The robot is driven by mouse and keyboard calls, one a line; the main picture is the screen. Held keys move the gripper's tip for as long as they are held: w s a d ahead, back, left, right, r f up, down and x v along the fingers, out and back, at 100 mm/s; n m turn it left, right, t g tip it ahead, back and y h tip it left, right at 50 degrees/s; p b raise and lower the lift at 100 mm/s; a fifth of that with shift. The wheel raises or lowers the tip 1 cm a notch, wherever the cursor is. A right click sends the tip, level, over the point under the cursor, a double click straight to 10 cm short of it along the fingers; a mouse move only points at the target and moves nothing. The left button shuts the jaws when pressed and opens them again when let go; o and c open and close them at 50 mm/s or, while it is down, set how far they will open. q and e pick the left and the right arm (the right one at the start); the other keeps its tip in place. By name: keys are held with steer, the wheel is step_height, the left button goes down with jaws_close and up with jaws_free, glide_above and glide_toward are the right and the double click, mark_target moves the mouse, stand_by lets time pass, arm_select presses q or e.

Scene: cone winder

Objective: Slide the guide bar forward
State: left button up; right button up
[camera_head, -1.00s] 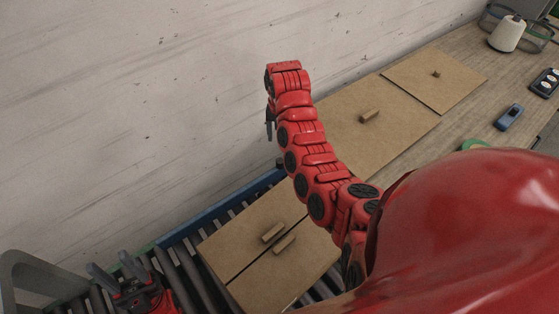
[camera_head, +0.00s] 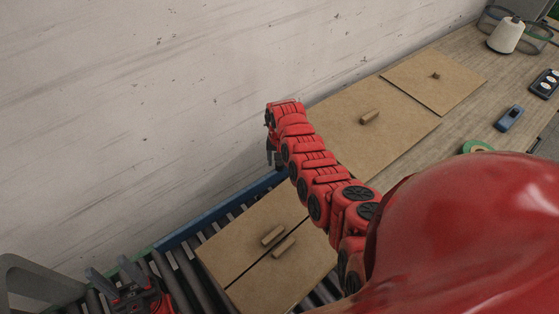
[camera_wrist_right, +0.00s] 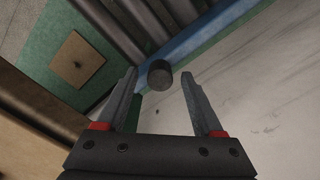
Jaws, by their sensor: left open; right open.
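A blue bar (camera_head: 205,222) runs along the wall side of the rollers; it also shows in the right wrist view (camera_wrist_right: 207,38). I take it to be the guide bar. A dark round knob (camera_wrist_right: 159,76) shows beside it. My right gripper (camera_head: 270,158) is near the bar's far end, by the wall. In the right wrist view its open fingers (camera_wrist_right: 159,88) appear on either side of the knob, with gaps; I cannot tell how deep they reach. My left gripper (camera_head: 117,272) is open and empty at the lower left, over the rollers.
Brown panels with small wooden handles lie over the rollers (camera_head: 262,250) and on the table (camera_head: 375,125). A white thread cone (camera_head: 506,36), a blue device (camera_head: 509,118) and a green ring (camera_head: 477,147) are at the right. The wall (camera_head: 150,100) is close behind the bar.

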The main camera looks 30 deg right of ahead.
jaws_close()
stand_by(0.3)
stand_by(1.1)
